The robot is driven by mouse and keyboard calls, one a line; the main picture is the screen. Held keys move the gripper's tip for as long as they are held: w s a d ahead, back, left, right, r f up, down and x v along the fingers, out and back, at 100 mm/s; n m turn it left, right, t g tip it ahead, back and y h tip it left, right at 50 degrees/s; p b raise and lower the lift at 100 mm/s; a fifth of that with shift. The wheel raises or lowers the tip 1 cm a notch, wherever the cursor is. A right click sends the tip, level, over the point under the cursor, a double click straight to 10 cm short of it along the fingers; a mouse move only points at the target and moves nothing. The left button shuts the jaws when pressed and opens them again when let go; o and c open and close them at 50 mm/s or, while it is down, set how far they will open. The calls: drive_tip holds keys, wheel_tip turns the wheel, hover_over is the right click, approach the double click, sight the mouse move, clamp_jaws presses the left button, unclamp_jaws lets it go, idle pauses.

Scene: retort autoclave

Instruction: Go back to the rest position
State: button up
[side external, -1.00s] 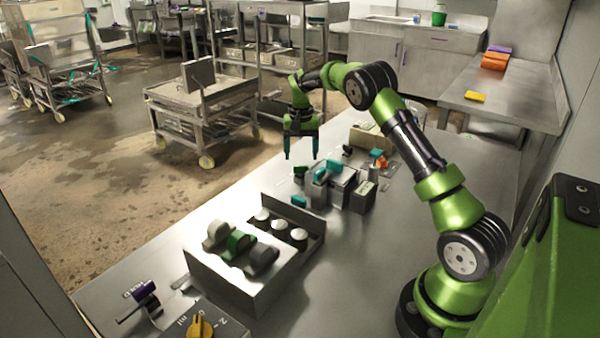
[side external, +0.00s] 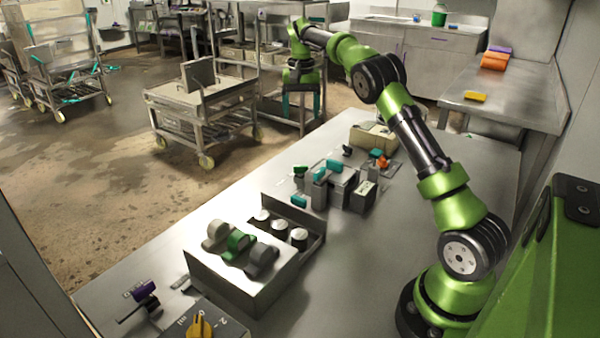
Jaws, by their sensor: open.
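My gripper (side external: 301,106) is open and empty, with its two teal fingers pointing down. It hangs in the air and shows beyond the far left edge of the steel table (side external: 345,275), in front of a metal shelf rack. The fingers look apart from everything on the table. My green and black arm reaches up from its base at the right and bends over toward the gripper.
A steel box with rounded knobs (side external: 237,240) and white-topped cylinders (side external: 280,230) stands mid-table. Behind it is a cluster of grey blocks (side external: 342,185) with teal parts. A beige box (side external: 372,136) stands farther back. A yellow knob (side external: 200,326) and purple-ended handle (side external: 144,290) are in front.

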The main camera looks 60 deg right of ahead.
drive_tip(key=s+a+r+n+t+y, duration=0.2)
drive_tip(key=s+a+n+t, duration=0.4)
drive_tip(key=s+a, duration=2)
drive_tip(key=shift+a+r+n+t, duration=0.4)
drive_tip(key=shift+a+r+t, duration=0.25)
drive_tip(key=shift+a, duration=0.25)
